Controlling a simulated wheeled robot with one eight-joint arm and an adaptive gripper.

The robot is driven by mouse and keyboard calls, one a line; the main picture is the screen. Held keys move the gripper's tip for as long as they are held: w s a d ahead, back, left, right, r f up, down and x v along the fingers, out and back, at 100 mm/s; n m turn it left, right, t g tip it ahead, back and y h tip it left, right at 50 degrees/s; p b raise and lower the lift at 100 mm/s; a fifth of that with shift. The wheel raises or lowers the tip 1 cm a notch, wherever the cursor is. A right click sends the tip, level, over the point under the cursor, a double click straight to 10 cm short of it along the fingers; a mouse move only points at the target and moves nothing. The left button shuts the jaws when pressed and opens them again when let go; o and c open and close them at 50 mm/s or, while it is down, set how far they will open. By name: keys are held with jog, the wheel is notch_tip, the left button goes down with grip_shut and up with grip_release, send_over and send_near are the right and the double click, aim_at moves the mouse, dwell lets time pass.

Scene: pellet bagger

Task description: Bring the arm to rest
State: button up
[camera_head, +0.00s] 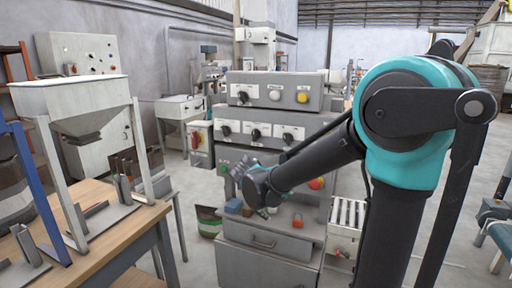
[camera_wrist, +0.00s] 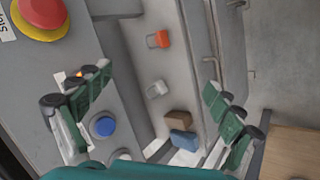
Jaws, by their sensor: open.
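My arm stretches from the right side of the head view toward the grey control machine (camera_head: 262,130) in the middle. My gripper (camera_head: 255,190) is in front of the machine's lower panel, above the ledge over its drawer. In the wrist view my gripper (camera_wrist: 160,105) is open, its two green-padded fingers wide apart with nothing between the pads. Beyond them lie an orange padlock-like piece (camera_wrist: 160,39), a similar grey piece (camera_wrist: 157,89), a brown block (camera_wrist: 178,118) and a blue block (camera_wrist: 183,140). I cannot tell whether the gripper touches the panel.
A red emergency button on a yellow base (camera_wrist: 42,12) and a blue button (camera_wrist: 103,126) are close to the left finger. A wooden table (camera_head: 110,240) with a white hopper (camera_head: 75,105) stands at the left. Open floor (camera_head: 195,255) lies between table and machine.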

jog(key=s+d+f+m+y, duration=0.2)
jog(key=s+d+f, duration=0.1)
jog(key=s, duration=0.3)
jog(key=s+d+f+m+g+y, duration=0.1)
jog(key=s+d+f+m, duration=0.1)
jog(key=s+d+f, duration=0.2)
jog(key=s+d+f+m+y, duration=0.2)
jog(key=s+d+f+m, duration=0.1)
jog(key=s, duration=0.6)
jog(key=shift+s+d+f+g+y, duration=0.35)
jog(key=shift+d+f, duration=0.2)
jog(key=shift+f, duration=0.2)
